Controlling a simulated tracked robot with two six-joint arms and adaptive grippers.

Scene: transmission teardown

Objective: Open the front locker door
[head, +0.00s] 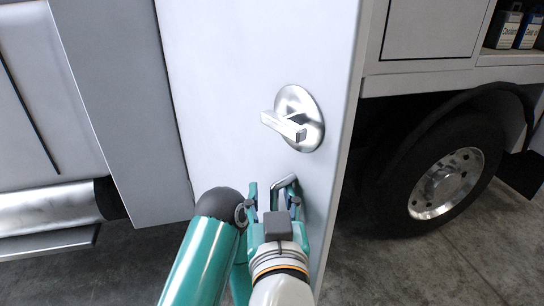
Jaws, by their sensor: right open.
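The locker door (240,70) is a tall, pale panel in the middle of the head view. A silver handle (285,126) with a lever on a round plate is on its right half. My right gripper (274,192) is below this handle, close to the door face, with its teal fingers apart. The gripper and my arm hide the door's lower part. I cannot tell how far the door stands from the truck body. My left gripper is not in view.
A truck wheel (445,182) under a dark arch is to the right of the door. A shelf with blue containers (508,30) is at the upper right. A grey panel (115,90) and a silver cylinder (48,207) are on the left. Concrete floor (400,270) is clear at the lower right.

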